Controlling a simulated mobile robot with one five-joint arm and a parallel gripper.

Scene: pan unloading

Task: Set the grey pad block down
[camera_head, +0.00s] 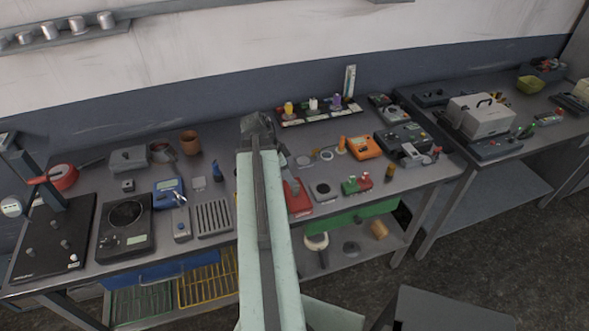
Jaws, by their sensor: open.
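My gripper (258,127) is at the far end of my pale green arm, over the back middle of the workbench (225,150). Its fingertips are small and dark in this view, and I see nothing clearly held between them. A small grey block (128,186) lies on the left part of the bench, well apart from my gripper. I cannot tell whether it is the grey pad block. My arm hides a strip of the bench below the gripper.
A black device with a round plate (126,225), a blue meter (169,190) and a slotted grey plate (214,217) stand left of my arm. A red device (298,198) and an orange meter (364,147) stand right. A rack with coloured items (318,112) is behind.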

